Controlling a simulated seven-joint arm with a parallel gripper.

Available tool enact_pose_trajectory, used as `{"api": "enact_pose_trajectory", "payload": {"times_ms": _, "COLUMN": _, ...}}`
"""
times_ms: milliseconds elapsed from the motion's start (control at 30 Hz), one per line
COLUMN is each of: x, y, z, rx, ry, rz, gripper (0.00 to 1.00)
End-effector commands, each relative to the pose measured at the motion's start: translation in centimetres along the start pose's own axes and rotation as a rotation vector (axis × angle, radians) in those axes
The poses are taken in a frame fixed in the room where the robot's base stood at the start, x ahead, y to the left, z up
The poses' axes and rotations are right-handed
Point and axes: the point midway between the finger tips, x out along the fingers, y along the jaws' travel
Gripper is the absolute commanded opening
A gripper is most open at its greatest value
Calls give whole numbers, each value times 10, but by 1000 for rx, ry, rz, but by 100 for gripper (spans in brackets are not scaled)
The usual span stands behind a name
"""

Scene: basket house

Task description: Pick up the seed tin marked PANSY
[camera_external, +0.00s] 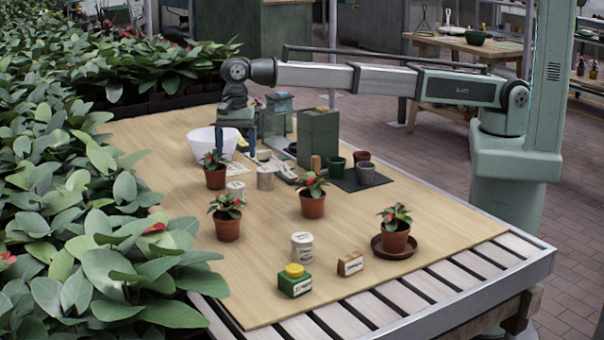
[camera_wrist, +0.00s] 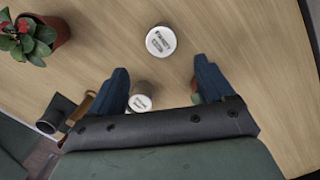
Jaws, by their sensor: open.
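I cannot read which is marked PANSY. My gripper (camera_external: 238,148) is open and empty, above the table in front of the white bowl. In the wrist view, my gripper (camera_wrist: 161,68) points down. One white tin with dark lettering on its lid (camera_wrist: 161,41) lies just beyond the fingertips. Another white tin (camera_wrist: 140,103) shows between the fingers, partly hidden by the gripper body. Neither is touched.
Potted red-flowered plants stand around the tins, one (camera_external: 215,172) close by my gripper. A white bowl (camera_external: 212,143) and a tall green box (camera_external: 318,138) stand behind. A green yellow-capped container (camera_external: 294,281) and a small brown box (camera_external: 350,264) sit at the front.

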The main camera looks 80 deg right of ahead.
Motion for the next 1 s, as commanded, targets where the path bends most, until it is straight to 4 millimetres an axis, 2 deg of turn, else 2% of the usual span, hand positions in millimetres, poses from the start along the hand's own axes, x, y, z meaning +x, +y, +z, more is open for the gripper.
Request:
{"api": "enact_pose_trajectory", "payload": {"times_ms": 400, "x": 66, "y": 0, "z": 0, "rx": -2, "ry": 2, "rz": 0, "gripper": 82}}
{"api": "enact_pose_trajectory", "payload": {"times_ms": 667, "x": 80, "y": -1, "z": 0, "rx": -3, "ry": 1, "rz": -2, "gripper": 82}}
{"api": "enact_pose_trajectory", "payload": {"times_ms": 1000, "x": 120, "y": -2, "z": 1, "rx": -2, "ry": 2, "rz": -1, "gripper": 82}}
